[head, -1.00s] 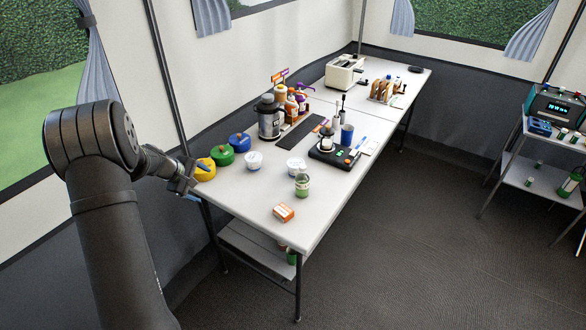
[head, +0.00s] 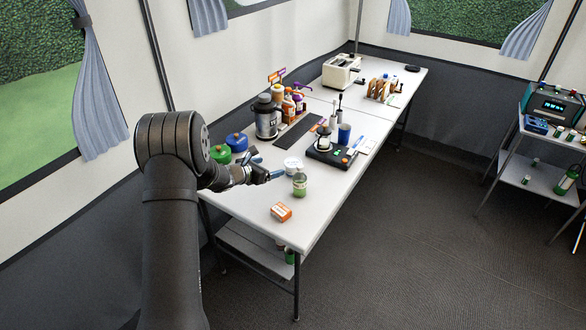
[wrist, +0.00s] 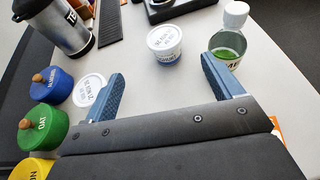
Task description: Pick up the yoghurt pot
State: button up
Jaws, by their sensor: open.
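A small tub with a white lid and a blue-and-white side (wrist: 165,46) stands upright on the table, ahead of and between my fingertips in the wrist view. It also shows in the head view, just beyond my gripper, as a white tub (head: 293,166). A second white-lidded tub (wrist: 89,88) stands beside my left finger, partly hidden by it. My gripper (wrist: 162,75) is open and empty, low over the table. It shows side-on in the head view (head: 268,172).
Green (wrist: 42,128), blue (wrist: 54,86) and yellow (wrist: 32,168) canisters stand at the left. An orange-and-white box (head: 281,212) lies near the table's front edge. A scale (head: 330,152) stands behind.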

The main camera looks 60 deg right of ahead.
send_near(292, 163)
jog(key=x, duration=0.4)
jog(key=shift+w+d+r, duration=0.2)
jog(key=shift+w+d, duration=0.05)
jog(key=shift+w, duration=0.1)
jog(key=x, duration=0.4)
jog(key=shift+s+a+f, duration=0.1)
jog(key=shift+s+f, duration=0.15)
jog(key=shift+d+f, duration=0.2)
jog(key=shift+d, duration=0.3)
jog(key=c, duration=1)
